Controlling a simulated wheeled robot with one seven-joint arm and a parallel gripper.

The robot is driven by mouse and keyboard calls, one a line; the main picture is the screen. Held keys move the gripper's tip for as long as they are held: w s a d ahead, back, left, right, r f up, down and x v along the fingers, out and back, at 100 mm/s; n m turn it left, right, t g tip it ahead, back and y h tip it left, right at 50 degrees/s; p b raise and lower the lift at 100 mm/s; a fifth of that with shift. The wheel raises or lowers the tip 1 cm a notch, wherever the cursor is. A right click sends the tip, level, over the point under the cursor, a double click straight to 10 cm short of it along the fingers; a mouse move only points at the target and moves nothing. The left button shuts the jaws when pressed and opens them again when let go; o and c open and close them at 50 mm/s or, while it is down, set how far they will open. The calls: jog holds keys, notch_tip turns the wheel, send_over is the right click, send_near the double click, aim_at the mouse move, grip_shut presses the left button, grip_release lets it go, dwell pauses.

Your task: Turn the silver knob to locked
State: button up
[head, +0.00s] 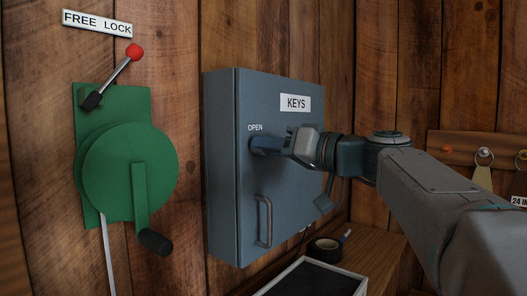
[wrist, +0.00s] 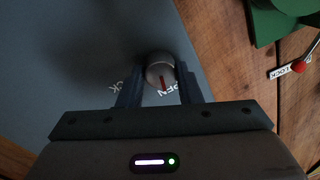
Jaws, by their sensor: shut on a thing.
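The silver knob (wrist: 160,70) is on the front of the grey-blue key cabinet (head: 228,180). My gripper (wrist: 157,92) is shut on the knob, one finger on each side of it. A red mark on the knob points towards the partly covered OPEN lettering (wrist: 178,90) in the wrist view. The end of another word, reading CK, shows left of the knob, partly covered by a finger. In the head view my gripper (head: 266,145) is against the cabinet door just below the OPEN label (head: 255,128), and it hides the knob.
The cabinet has a KEYS sign (head: 295,103) and a door handle (head: 264,222). A green crank (head: 130,170) with a red-tipped lever (head: 121,72) is on the wall at left. A shelf with a tape roll (head: 324,249) and a tray (head: 312,280) lies below.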

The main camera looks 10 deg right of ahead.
jog(key=shift+a+f+m+t+h+p, duration=0.15)
jog(key=shift+m+t+p, duration=0.2)
jog(key=shift+m, duration=3.6)
jog(key=shift+d+m+t+h+p, duration=0.15)
jog(key=shift+m+t+p, duration=0.15)
jog(key=shift+m, duration=3.65)
jog(key=shift+a, duration=0.1)
jog(key=o, duration=1)
jog(key=shift+c, duration=0.2)
